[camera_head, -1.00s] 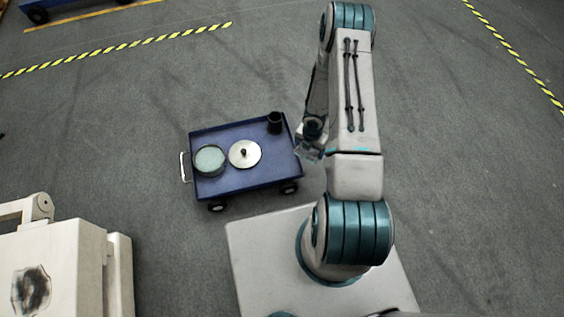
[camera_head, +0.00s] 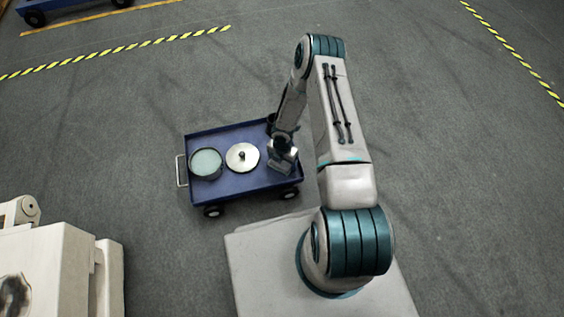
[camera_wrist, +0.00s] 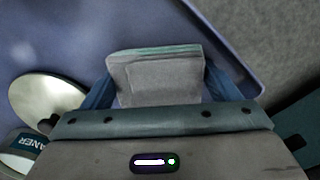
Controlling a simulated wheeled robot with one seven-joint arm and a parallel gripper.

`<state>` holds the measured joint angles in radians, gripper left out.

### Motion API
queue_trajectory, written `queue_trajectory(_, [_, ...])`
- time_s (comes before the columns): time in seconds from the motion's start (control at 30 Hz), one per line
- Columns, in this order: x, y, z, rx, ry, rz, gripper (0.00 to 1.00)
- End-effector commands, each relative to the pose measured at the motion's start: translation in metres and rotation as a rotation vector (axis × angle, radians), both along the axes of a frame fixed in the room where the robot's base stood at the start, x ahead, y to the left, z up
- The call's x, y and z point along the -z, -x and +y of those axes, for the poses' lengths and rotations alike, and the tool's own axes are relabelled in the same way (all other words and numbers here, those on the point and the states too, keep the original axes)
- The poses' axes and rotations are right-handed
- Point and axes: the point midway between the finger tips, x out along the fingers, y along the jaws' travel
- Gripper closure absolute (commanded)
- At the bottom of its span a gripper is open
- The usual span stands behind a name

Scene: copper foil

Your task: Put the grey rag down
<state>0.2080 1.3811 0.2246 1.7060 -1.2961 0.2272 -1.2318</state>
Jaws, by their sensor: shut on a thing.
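The grey rag (camera_wrist: 155,80) is a folded grey pad with a greenish edge, seen in the wrist view. My gripper (camera_wrist: 160,88) is shut on it, with a blue finger on each side. Behind the rag in that view is the blue cart's top (camera_wrist: 60,35). In the head view my gripper (camera_head: 283,163) is over the right part of the blue cart (camera_head: 235,187). I cannot tell whether the rag touches the cart top.
On the cart are a round silver lid with a dark knob (camera_head: 242,155) and a round tin with pale green contents (camera_head: 206,163). My arm mostly hides a black cup (camera_head: 271,121). A container with a teal label (camera_wrist: 32,142) shows in the wrist view. Grey floor surrounds the cart.

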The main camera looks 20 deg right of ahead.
Motion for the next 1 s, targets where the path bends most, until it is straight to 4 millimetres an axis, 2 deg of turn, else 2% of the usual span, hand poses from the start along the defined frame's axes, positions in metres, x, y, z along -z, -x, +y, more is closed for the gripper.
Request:
queue_trajectory(0.27, [0.002, 0.0, 0.0, 0.0, 0.0, -0.001, 0.36])
queue_trajectory(0.3, [0.002, 0.0, 0.0, 0.0, 0.0, -0.001, 0.15])
queue_trajectory(0.37, [0.001, 0.0, 0.0, 0.0, 0.0, -0.001, 0.0])
queue_trajectory(0.7, [-0.005, 0.0, 0.0, 0.0, 0.0, -0.001, 0.0])
queue_trajectory(0.87, [-0.035, -0.001, -0.001, 0.001, 0.0, -0.003, 0.0])
queue_trajectory(1.0, [-0.068, -0.002, -0.001, 0.001, -0.001, -0.004, 0.0])
